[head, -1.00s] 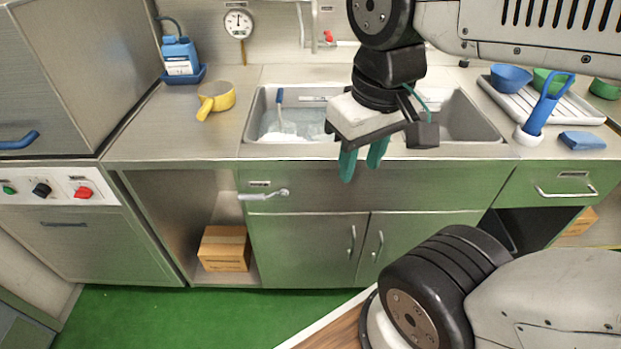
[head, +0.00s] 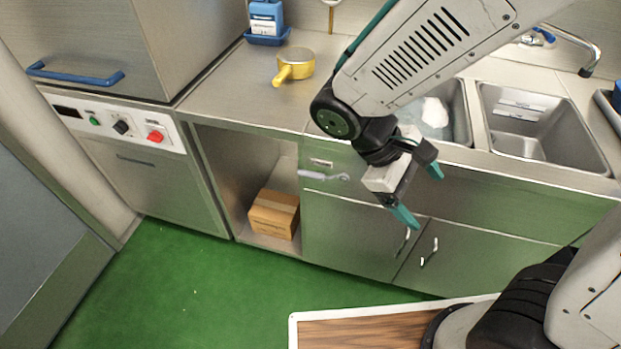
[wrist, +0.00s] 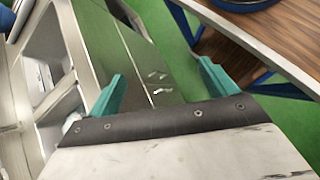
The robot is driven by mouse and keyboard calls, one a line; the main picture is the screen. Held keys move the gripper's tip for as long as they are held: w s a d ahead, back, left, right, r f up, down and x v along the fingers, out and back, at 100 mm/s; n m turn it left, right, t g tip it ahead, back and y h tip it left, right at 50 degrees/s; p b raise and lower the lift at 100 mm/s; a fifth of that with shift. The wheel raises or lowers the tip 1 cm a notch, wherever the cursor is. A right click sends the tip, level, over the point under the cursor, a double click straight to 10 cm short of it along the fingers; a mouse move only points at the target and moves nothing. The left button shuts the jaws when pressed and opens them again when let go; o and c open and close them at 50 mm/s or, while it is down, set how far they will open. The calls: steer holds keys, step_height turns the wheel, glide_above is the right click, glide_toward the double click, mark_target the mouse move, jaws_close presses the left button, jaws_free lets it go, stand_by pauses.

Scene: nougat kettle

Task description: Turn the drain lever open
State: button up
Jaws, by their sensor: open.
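The drain lever (head: 322,175) is a small metal lever on the front panel of the sink unit, in the head view. Its grey handle lies roughly level and points left; its round end is on the right. My gripper (head: 420,193) is open and empty, to the right of the lever and apart from it, in front of the cabinet. Its teal fingers are spread wide. In the wrist view my gripper (wrist: 160,72) points down along the cabinet front. I cannot make out the lever in the wrist view.
The sink basins (head: 545,120) are behind my arm. Two door handles (head: 430,252) stick out below my gripper. A cardboard box (head: 274,214) sits in the open bay at left. A yellow pot (head: 294,65) stands on the counter. The green floor (head: 210,275) before the cabinet is clear.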

steer(key=w+a+f+n+t+h, duration=0.65)
steer(key=f+n+t, duration=0.25)
steer(key=f+n, duration=0.15)
steer(key=n+t+y, duration=0.8)
steer(key=n+t, duration=0.3)
steer(key=n, duration=0.1)
glide_toward(311, 175)
steer(key=w, duration=0.1)
steer(key=x, duration=0.6)
steer(key=shift+w+d, duration=0.1)
steer(key=shift+d, duration=0.1)
steer(key=shift+w+d, duration=0.15)
steer(key=shift+w, duration=0.35)
steer(key=shift+c, duration=0.4)
